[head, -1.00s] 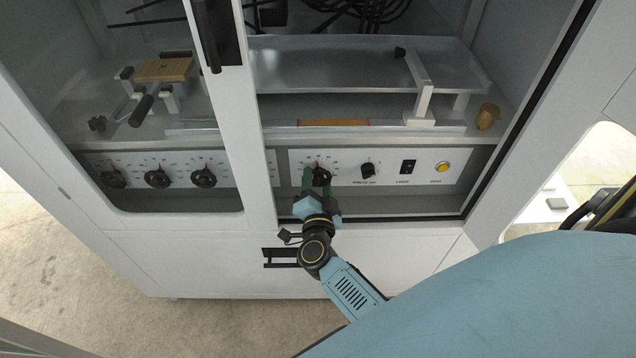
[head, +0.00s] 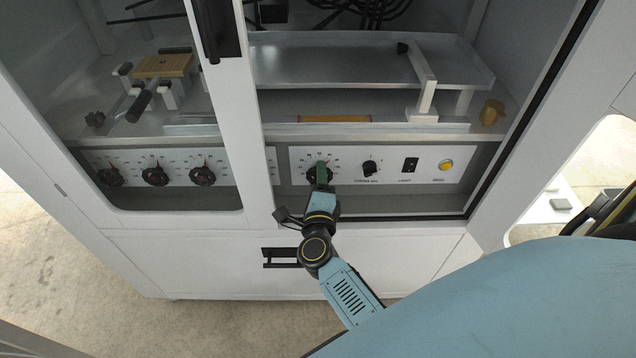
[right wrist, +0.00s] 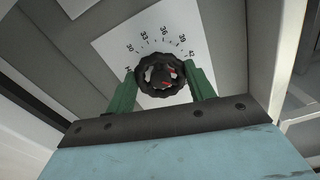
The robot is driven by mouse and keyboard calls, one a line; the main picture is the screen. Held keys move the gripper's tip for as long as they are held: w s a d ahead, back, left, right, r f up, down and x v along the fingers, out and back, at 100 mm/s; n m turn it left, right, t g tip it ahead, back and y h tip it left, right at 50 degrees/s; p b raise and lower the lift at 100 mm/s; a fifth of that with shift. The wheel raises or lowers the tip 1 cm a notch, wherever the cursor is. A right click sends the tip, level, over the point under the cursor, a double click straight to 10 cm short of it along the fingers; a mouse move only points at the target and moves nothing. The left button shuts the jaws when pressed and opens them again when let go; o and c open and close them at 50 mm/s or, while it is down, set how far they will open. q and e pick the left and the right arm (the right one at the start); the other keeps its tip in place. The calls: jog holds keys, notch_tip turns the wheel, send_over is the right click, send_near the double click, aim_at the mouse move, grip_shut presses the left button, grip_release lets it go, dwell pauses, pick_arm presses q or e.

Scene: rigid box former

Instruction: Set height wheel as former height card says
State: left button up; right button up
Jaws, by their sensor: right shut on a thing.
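A black ridged wheel (head: 312,177) is on the right part of the white control panel, left of the pressing knob. The right wrist view shows the wheel (right wrist: 160,76) on a white dial plate with marks 30, 33, 36, 39 and 42, and red marks on the wheel; the exact setting is unclear. My right gripper (head: 321,172) is shut on the wheel, its green fingers on opposite sides of the rim. Its label is not readable. I cannot make out a height card. My left gripper is not in view.
Several black knobs (head: 155,176) with red pointers sit behind the door glass at left. Right of the wheel are a black knob (head: 370,168), a light switch (head: 410,165) and a yellow button (head: 446,165). The door's white edge (head: 240,120) stands close left of my gripper.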

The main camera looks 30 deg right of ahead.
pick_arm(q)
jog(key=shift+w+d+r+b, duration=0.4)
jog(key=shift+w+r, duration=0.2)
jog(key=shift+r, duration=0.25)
pick_arm(e)
jog(key=shift+m, duration=1.3)
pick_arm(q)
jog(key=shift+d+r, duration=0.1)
pick_arm(e)
jog(key=o, duration=1)
jog(key=shift+c, duration=0.2)
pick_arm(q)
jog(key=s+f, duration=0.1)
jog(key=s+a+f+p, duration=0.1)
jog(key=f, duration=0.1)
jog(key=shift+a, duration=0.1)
pick_arm(e)
jog(key=v, duration=1.3)
jog(key=shift+s, duration=0.25)
jog(key=shift+a, duration=0.1)
